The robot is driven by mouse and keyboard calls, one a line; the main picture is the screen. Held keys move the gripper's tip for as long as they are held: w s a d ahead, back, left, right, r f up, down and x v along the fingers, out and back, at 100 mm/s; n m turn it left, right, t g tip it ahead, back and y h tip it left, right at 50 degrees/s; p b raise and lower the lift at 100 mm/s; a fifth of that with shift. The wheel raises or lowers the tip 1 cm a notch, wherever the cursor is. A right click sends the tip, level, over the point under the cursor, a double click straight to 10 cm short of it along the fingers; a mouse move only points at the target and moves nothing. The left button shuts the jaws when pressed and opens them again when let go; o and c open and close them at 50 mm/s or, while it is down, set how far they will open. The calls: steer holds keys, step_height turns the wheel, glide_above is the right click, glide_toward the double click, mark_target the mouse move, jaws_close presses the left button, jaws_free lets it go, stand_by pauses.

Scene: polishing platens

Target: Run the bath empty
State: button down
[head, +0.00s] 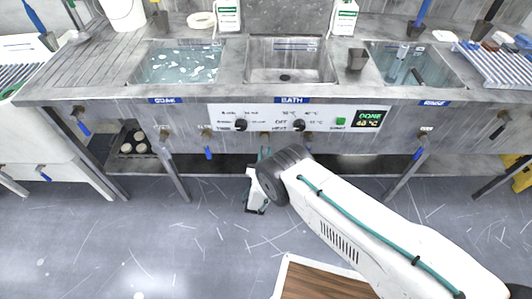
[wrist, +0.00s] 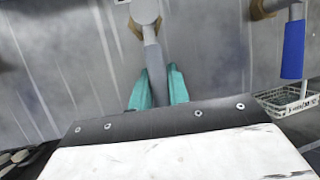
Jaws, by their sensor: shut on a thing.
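My gripper (head: 264,153) is below the bath's control panel, partly hidden by my arm. In the wrist view my gripper (wrist: 158,88) has its teal fingers shut on a grey lever (wrist: 153,58). The lever hangs from a fitting with brass showing behind it. The control panel (head: 222,117) has knobs, a green button (head: 341,121) and a display (head: 369,118) reading DONE, 40 °C.
The soak sink (head: 178,66) on the left holds sudsy water; the right sink (head: 408,70) holds clear water. Blue-handled valves (head: 208,152) hang along the front, one close by in the wrist view (wrist: 293,48).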

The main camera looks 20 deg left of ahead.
steer(key=c, duration=1.3)
jaws_free()
steer(key=shift+s, duration=0.15)
steer(key=v, duration=0.7)
steer(key=shift+s+f, duration=0.15)
steer(key=shift+s, duration=0.15)
